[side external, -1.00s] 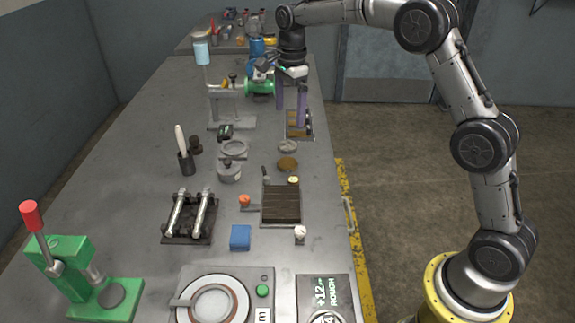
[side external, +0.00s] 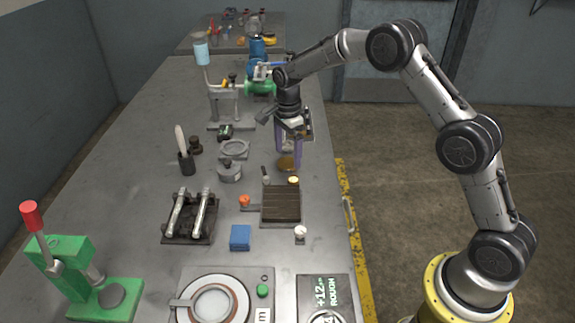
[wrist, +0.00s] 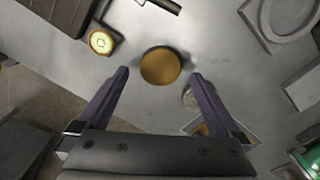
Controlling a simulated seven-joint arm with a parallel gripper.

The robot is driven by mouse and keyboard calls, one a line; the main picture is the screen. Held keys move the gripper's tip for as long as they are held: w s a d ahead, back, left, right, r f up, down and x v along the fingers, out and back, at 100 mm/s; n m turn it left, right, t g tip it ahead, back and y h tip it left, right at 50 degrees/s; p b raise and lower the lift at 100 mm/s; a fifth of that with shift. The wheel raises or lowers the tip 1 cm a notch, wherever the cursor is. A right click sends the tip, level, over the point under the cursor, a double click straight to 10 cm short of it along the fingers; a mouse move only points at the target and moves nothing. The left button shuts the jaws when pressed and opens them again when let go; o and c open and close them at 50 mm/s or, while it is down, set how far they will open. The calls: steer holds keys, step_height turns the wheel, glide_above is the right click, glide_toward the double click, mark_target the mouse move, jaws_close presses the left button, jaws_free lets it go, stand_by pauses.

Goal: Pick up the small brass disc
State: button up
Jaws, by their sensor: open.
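A flat brass-coloured disc (side external: 287,163) lies on the grey bench, partly hidden by my gripper's fingers in the side view. In the wrist view the disc (wrist: 160,66) shows whole, in the gap just beyond the two fingertips. My gripper (side external: 288,167) points down over the disc with its purple fingers apart. In the wrist view my gripper (wrist: 159,74) is open and empty, one finger to each side of the disc. I cannot tell the exact height of the fingertips above the bench.
A small yellow round piece (side external: 293,180) sits by the dark slatted block (side external: 281,205), near the disc. A grey disc (wrist: 188,97) is partly behind the right finger. A grey ring (side external: 234,149) and lidded pot (side external: 229,172) stand to the left.

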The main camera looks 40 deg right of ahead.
mark_target(288, 165)
steer(key=shift+f, duration=1.35)
steer(key=c, duration=1.6)
steer(key=shift+r, duration=0.1)
